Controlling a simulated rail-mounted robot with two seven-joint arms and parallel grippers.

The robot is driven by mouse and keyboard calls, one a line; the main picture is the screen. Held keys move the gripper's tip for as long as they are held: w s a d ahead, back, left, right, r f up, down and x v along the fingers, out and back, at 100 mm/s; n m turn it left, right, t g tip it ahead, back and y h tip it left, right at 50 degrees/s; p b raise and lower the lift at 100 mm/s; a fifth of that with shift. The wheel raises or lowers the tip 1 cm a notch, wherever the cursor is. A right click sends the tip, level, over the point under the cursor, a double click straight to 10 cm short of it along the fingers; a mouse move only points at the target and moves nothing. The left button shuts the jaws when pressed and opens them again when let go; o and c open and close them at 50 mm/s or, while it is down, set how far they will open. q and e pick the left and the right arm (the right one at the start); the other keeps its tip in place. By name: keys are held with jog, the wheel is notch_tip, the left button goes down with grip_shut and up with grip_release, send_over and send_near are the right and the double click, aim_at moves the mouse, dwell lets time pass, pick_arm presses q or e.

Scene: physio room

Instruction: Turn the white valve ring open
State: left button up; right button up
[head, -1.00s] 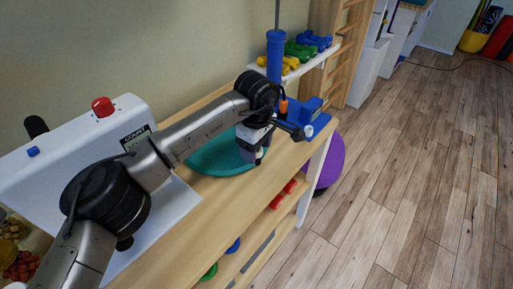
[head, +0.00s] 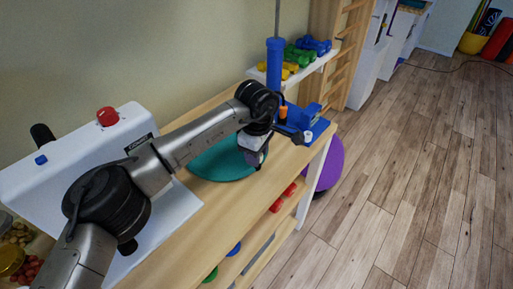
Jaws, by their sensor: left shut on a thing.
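A teal round cushion (head: 217,161) lies on the wooden bench top against the wall. My left gripper (head: 256,160) points down at the cushion's right edge, with its jaws shut. A small pale bit of the white valve ring (head: 264,155) shows at the fingertips; the gripper hides most of it. How far the ring is turned cannot be seen. My right gripper is out of view.
A white box with a red knob (head: 107,117) stands at the left of the bench. A blue pump (head: 275,65) on a blue base stands just beyond the gripper. Coloured dumbbells (head: 298,54) lie on a shelf behind. A purple ball (head: 331,163) is on the floor.

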pick_arm(q)
jog(key=shift+n+p, duration=0.6)
jog(key=shift+n, duration=0.2)
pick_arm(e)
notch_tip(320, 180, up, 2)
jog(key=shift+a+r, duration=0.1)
pick_arm(q)
jog(key=o, duration=0.9)
jog(key=shift+r, duration=0.5)
notch_tip(320, 180, up, 13)
jog(key=p, duration=0.4)
jog(key=shift+p, duration=0.35)
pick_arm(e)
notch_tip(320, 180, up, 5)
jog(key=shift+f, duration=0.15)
pick_arm(q)
jog(key=shift+f, duration=0.1)
